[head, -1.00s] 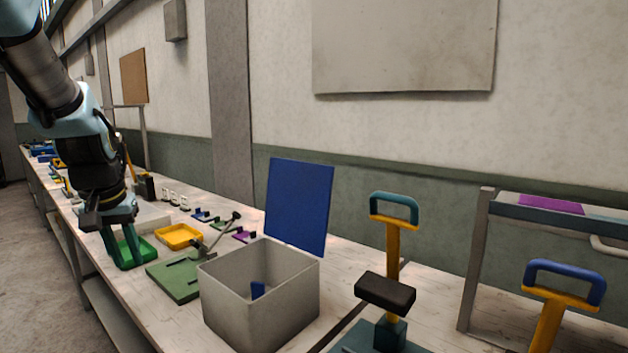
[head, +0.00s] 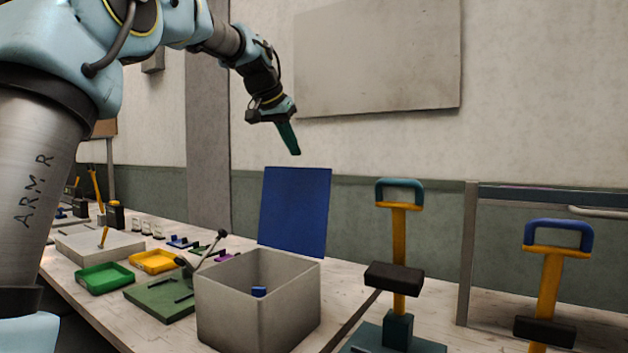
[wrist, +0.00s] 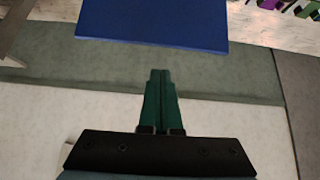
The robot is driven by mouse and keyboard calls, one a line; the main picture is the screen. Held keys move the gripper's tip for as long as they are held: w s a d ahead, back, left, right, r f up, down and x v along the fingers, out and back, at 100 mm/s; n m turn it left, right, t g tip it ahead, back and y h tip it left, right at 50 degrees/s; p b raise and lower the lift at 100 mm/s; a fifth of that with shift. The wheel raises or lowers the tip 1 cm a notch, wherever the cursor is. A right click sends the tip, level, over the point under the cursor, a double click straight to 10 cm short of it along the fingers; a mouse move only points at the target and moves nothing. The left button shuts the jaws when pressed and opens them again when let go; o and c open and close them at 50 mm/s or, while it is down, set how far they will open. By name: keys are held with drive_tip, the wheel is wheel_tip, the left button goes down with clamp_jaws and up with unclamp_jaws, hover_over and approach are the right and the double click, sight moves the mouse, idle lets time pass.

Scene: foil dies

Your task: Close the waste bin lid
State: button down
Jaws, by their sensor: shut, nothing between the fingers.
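The waste bin (head: 245,312) is a grey open-topped box on the workbench, with a small blue piece (head: 259,292) inside. Its blue lid (head: 295,211) stands upright at the bin's back edge, so the bin is open. My gripper (head: 296,152) is in the air just above the lid's top edge in the head view, fingers pointing down. In the wrist view the green fingers (wrist: 160,74) are together and empty, and the lid (wrist: 152,22) lies beyond their tips with a gap in the picture. I cannot tell the exact depth between them.
A green tray (head: 104,279), a yellow tray (head: 153,261) and a green fixture with a lever (head: 160,300) are left of the bin. A press with a teal handle (head: 400,188) and one with a blue handle (head: 558,232) stand right. The wall is behind.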

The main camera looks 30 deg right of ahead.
sight(306, 173)
drive_tip(key=shift+s+f+p+x, duration=0.1)
drive_tip(key=shift+s+p+x, duration=0.2)
drive_tip(key=shift+x, duration=1)
drive_tip(key=shift+s+f+p+x, duration=0.1)
drive_tip(key=shift+s+p+x, duration=0.25)
drive_tip(key=shift+x, duration=0.95)
drive_tip(key=shift+s+f+p+x, duration=0.15)
drive_tip(key=shift+p+x, duration=0.25)
drive_tip(key=shift+x, duration=0.9)
drive_tip(key=shift+a+b, duration=0.15)
drive_tip(key=shift+b, duration=0.25)
